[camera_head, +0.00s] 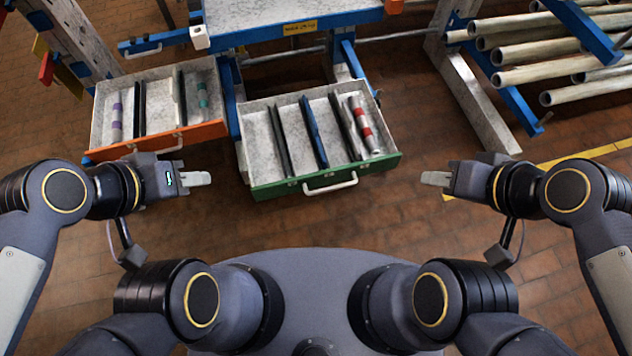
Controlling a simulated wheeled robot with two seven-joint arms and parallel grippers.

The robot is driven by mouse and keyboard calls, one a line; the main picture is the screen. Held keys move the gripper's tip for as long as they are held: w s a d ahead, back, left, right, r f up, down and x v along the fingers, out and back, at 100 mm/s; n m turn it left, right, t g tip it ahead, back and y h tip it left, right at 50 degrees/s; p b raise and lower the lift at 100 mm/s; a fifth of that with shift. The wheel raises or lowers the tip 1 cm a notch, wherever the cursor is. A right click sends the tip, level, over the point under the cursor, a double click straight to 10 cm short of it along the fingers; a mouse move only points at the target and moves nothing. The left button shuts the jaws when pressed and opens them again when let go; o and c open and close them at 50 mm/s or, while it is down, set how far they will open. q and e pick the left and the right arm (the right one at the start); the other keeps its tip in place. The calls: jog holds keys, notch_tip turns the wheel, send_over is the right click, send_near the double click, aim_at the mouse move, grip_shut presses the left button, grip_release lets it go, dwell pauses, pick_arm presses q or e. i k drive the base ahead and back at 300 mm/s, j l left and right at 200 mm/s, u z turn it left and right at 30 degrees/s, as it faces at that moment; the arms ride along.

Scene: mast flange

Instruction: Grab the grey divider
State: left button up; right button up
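Two open drawers hold upright dividers. The orange-fronted drawer (157,143) at left has a dark divider (140,108) and another dark divider with a pale grey side (179,99). The green-fronted drawer (325,181) has a dark divider (279,141), a blue divider (314,131) and a dark grey divider (345,128). I cannot tell for sure which one is the grey divider. My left gripper (196,179) is in front of the orange drawer, apart from it. My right gripper (434,178) is right of the green drawer, touching nothing. Both show side-on, so their finger gap is hidden.
A workbench (290,12) stands above. Pipes (545,50) lie on a rack at back right. The brick floor before the drawers is clear.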

aim_at(346, 120)
jog(key=i+j+z, duration=0.15)
jog(key=i+j, duration=0.55)
jog(key=i, duration=0.25)
jog(key=i+j+z, duration=0.1)
jog(key=i, duration=0.35)
jog(key=j, duration=0.1)
